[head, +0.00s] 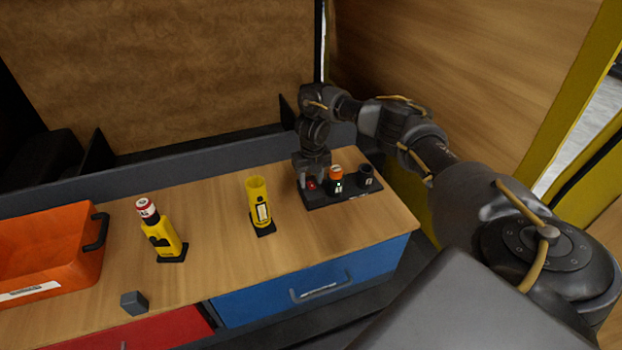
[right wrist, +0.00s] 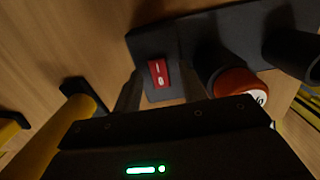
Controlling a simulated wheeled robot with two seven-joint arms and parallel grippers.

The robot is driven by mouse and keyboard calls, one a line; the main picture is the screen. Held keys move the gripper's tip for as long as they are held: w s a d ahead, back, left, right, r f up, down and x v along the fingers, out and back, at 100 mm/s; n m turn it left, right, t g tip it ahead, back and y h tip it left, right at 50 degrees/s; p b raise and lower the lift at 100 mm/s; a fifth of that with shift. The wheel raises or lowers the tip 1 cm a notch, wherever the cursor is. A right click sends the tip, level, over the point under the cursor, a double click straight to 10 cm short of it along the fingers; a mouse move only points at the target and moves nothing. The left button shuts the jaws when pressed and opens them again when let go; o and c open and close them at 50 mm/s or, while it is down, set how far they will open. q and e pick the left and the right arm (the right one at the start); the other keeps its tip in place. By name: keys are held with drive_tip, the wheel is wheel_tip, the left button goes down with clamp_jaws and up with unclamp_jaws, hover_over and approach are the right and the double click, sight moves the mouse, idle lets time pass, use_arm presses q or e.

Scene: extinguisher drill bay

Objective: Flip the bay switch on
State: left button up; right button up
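The bay switch (right wrist: 158,73) is a red rocker with white marks, set on a dark plate. It also shows as a small red spot in the head view (head: 311,184), at the left end of the black base. I cannot tell which way the rocker is tipped. My right gripper (head: 312,168) points down just above the switch. In the right wrist view its two fingers (right wrist: 159,92) are apart, with the switch seen between them and nothing held. I cannot tell whether a finger touches the rocker. My left gripper is not in view.
An orange-capped canister (head: 336,175) stands close right of the gripper, beside an empty black socket (head: 366,178).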

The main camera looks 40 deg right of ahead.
sight(312, 185)
wheel_tip(312, 185, up, 11)
drive_tip(key=p, duration=0.1)
drive_tip(key=shift+s, duration=0.35)
drive_tip(key=shift+f, duration=0.15)
idle(0.6)
